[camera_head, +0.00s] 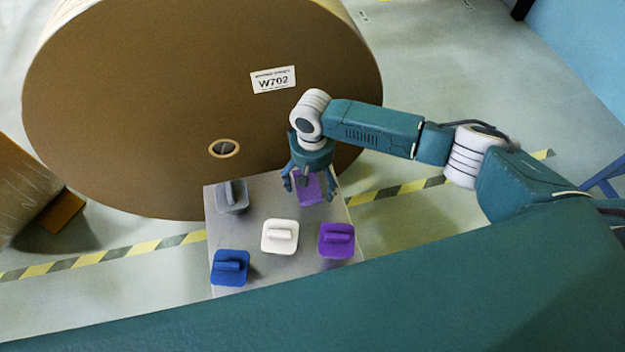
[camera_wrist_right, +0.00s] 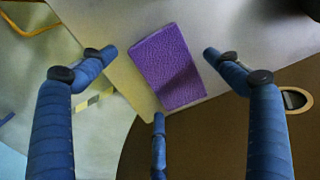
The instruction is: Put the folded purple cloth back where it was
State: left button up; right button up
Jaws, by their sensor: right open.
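The folded purple cloth (camera_head: 309,188) lies at the far right corner of a small grey table (camera_head: 260,196), partly hidden by my right gripper (camera_head: 311,189). In the right wrist view the cloth (camera_wrist_right: 168,66) is a flat, textured purple rectangle on the tabletop, with a shadow across it. My right gripper (camera_wrist_right: 158,75) is open over it, with two fingers to either side and a third by its lower edge. No finger is clearly closed on the cloth; whether any touches it I cannot tell. My left gripper is not in view.
The table also holds a grey handled block (camera_head: 232,197), a white one (camera_head: 280,236), a purple one (camera_head: 337,240) and a blue one (camera_head: 230,267). A huge brown kraft roll (camera_head: 130,110) stands right behind the table. Floor to the right is open.

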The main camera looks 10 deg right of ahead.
aim_at(313, 184)
notch_tip(313, 184, up, 12)
jog(key=shift+f, duration=0.15)
dwell(0.7)
